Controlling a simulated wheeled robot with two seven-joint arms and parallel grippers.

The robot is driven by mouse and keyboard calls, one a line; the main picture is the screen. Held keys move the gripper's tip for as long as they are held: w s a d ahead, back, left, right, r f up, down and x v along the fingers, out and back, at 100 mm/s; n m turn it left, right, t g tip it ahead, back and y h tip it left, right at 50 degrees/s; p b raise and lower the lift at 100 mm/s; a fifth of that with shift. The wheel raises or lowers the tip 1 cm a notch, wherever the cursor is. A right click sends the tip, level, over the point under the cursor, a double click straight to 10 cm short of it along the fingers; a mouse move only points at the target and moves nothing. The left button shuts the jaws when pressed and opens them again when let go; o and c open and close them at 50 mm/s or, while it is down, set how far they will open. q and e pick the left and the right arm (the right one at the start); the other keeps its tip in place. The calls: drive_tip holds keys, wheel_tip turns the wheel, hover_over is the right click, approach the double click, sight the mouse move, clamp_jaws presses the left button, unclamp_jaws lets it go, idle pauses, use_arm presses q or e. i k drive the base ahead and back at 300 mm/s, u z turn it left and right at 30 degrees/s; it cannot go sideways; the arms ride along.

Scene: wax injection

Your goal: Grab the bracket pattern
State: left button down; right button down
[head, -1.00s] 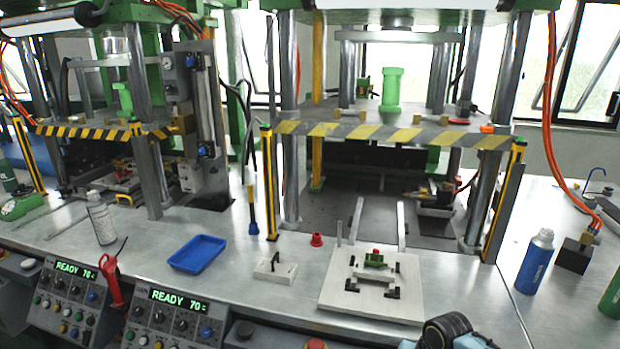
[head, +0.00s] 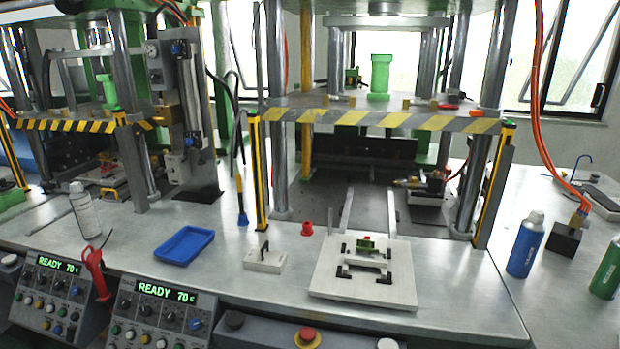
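A small green piece (head: 366,243), which looks like the bracket pattern, sits on a white square plate (head: 322,283) at the front of the steel bench. Black corner clips and a pale frame lie around it on the plate. The piece is small, so its exact shape is hard to tell. Neither of my grippers is in view.
A blue tray (head: 183,260), a white block with a black handle (head: 265,262) and a red cap (head: 306,229) lie left of the plate. Press columns (head: 466,200) stand behind it. A blue bottle (head: 525,245) stands at right. Bench right of the plate is clear.

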sight(367, 245)
drive_tip(key=z, duration=1.1)
drive_tip(key=i, duration=0.5)
drive_tip(key=u, duration=0.5)
